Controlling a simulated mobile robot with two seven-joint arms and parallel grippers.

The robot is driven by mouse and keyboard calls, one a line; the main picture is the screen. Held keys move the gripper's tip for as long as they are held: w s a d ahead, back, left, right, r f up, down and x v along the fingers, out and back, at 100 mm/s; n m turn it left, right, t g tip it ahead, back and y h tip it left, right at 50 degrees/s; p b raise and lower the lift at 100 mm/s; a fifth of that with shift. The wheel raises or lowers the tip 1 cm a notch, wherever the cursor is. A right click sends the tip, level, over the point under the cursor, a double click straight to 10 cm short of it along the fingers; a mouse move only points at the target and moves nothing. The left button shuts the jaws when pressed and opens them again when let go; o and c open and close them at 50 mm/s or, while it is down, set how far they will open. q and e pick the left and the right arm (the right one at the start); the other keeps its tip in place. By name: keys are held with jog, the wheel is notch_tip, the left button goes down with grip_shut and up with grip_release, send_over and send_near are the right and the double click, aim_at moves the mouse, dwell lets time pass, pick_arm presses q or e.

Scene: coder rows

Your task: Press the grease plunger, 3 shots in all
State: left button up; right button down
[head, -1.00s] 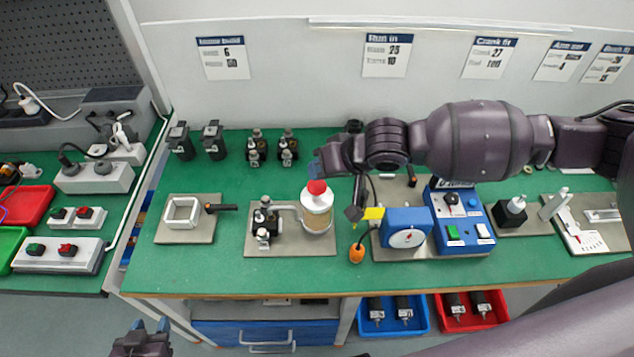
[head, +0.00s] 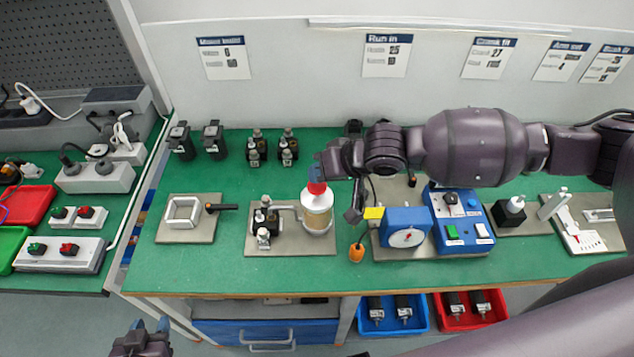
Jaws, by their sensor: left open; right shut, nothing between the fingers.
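The grease plunger is the red cap (head: 316,188) on top of a clear jar (head: 318,212) with tan grease in it. The jar sits on a grey plate (head: 290,242), joined by an arm to a small black and silver fixture (head: 264,222). From this angle I cannot tell whether the tips touch the cap. My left gripper (head: 150,326) is low at the bottom left, in front of the bench, open and empty.
A blue gauge box (head: 405,228) with a yellow part and an orange-tipped cord (head: 356,253) stands just right of the jar. A blue control box (head: 458,220) stands beyond it. A plate with a square frame (head: 183,212) lies to the left. The green bench front is clear.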

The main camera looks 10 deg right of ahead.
jog(key=shift+f, duration=0.55)
dwell(0.4)
jog(key=shift+s+f, duration=0.1)
jog(key=shift+f, duration=0.15)
dwell(0.5)
jog(key=shift+r, duration=0.1)
jog(key=shift+r+p, duration=1.2)
jog(key=shift+p, duration=0.05)
notch_tip(320, 180, up, 3)
jog(key=p, duration=0.3)
jog(key=shift+r, duration=1)
